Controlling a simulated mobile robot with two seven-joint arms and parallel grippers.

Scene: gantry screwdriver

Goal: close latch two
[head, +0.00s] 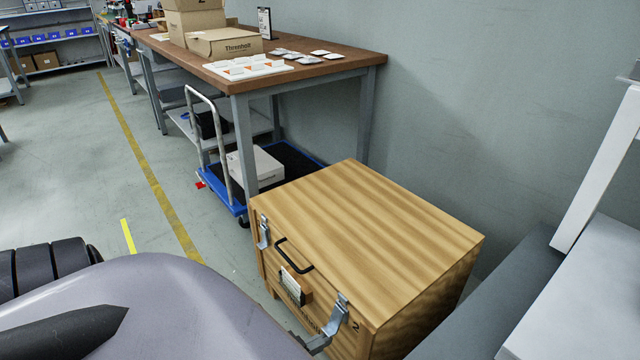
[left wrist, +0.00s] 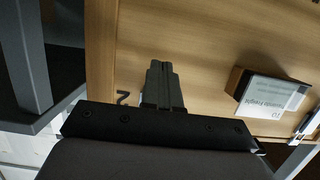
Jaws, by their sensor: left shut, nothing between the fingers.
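The wooden crate (head: 375,225) stands with its lid down. Latch two (head: 338,312) is the metal latch at its front right corner, near a printed "2". Its lower lever (head: 318,344) sticks out from the crate front. The other latch (head: 264,232) lies close to the front at the left; it also shows in the left wrist view (left wrist: 305,125). My left gripper (left wrist: 163,85) is shut and empty in front of the crate. A small hooked piece (left wrist: 122,97) shows beside its fingers; contact cannot be told. In the head view my arm hides most of this gripper. My right gripper is out of view.
A black handle (head: 293,255) and a label holder (head: 297,287) stick out from the crate front between the latches. A blue trolley (head: 235,208) and a workbench (head: 340,68) stand behind. The wall is close on the right; open floor lies left.

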